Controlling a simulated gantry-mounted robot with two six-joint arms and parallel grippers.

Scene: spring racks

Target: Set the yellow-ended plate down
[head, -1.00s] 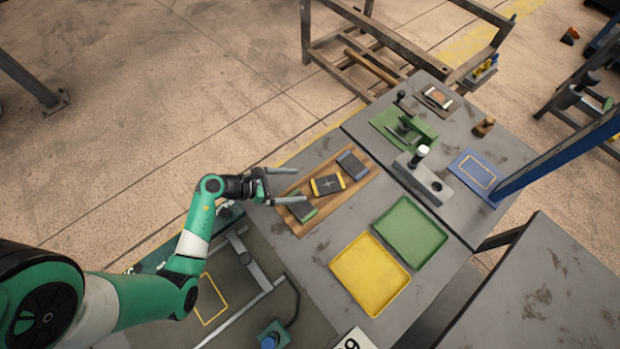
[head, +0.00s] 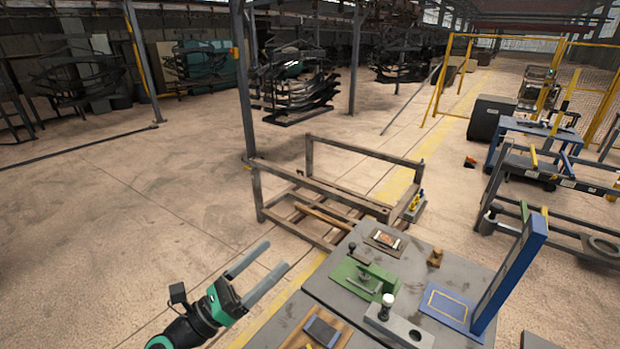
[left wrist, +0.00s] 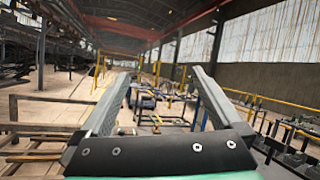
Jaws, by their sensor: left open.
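My left gripper (head: 277,256) is open and empty, raised to the left of the grey table, its fingers pointing up and to the right. The left wrist view shows the same gripper (left wrist: 158,76) with its fingers wide apart and nothing between them. The yellow-ended plate is not in view now. At the bottom edge of the head view, a blue-ended dark plate (head: 322,331) lies on the wooden board (head: 299,337), which is mostly cut off. My right gripper is not in view.
The grey table (head: 334,289) carries a green fixture (head: 366,280), a grey block with a white-topped knob (head: 397,322) and a blue panel (head: 449,306) with a yellow outline. A brown metal frame (head: 330,195) stands behind. Open floor lies to the left.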

